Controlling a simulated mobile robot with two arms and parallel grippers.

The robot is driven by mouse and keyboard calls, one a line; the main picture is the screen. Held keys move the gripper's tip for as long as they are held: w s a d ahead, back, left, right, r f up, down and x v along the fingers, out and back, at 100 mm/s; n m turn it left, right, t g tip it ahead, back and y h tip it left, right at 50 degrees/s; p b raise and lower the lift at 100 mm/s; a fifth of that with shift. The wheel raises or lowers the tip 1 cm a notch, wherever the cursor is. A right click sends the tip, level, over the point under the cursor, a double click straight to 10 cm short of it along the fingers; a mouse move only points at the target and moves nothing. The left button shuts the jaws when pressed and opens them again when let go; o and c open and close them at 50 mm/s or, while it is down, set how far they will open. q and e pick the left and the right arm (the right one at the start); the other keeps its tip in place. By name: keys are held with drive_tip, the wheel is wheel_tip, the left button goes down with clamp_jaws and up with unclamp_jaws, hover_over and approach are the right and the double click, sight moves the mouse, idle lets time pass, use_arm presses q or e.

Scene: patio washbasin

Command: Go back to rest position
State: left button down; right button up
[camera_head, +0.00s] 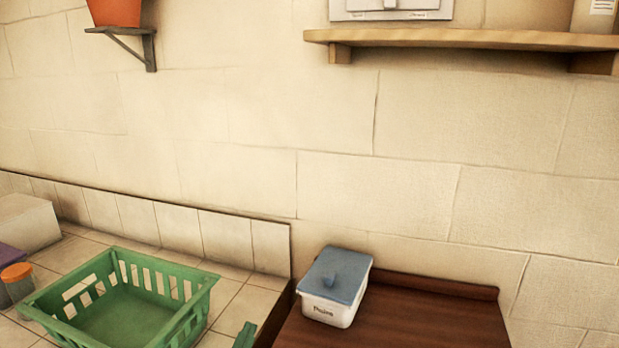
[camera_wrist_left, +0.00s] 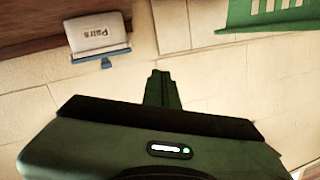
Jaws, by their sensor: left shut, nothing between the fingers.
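My left gripper (camera_wrist_left: 161,76) is shut and empty in the left wrist view, its fingers close together in front of the pale tiled wall. A small green tip of it (camera_head: 244,336) shows at the bottom edge of the head view, between the green basket and the wooden top. It touches nothing that I can see. My right gripper is in neither view.
A green basket (camera_head: 196,279), empty, stands on the tiled counter (camera_head: 238,300). A white box with a blue lid (camera_head: 331,309) stands on the brown wooden top (camera_head: 420,315). An orange-lidded jar (camera_head: 18,283) is at left. A wooden shelf (camera_head: 470,40) juts from the wall.

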use_arm(q)
drive_tip(key=s+a+f+n+g+y, duration=0.1)
drive_tip(key=s+a+f+g, duration=0.2)
drive_tip(key=s+f, duration=0.35)
drive_tip(key=s+a+f+n+g+y, duration=0.1)
drive_tip(key=s+a+f+n+g, duration=0.15)
drive_tip(key=s+f+g, duration=0.4)
drive_tip(key=s+a+f+g, duration=0.2)
drive_tip(key=s+f, duration=0.3)
drive_tip(key=s, duration=0.2)
drive_tip(key=s+a+f+g, duration=0.15)
drive_tip(key=s+f, duration=0.25)
drive_tip(key=s, duration=0.4)
wheel_tip(320, 180, down, 25)
drive_tip(key=g, duration=0.1)
drive_tip(key=s+a+f+g, duration=0.1)
drive_tip(key=s+a+f, duration=0.2)
drive_tip(key=s+f, duration=1.3)
drive_tip(key=shift+s+f+m+g, duration=0.3)
drive_tip(key=shift+s+m, duration=0.05)
drive_tip(key=shift+s, duration=0.65)
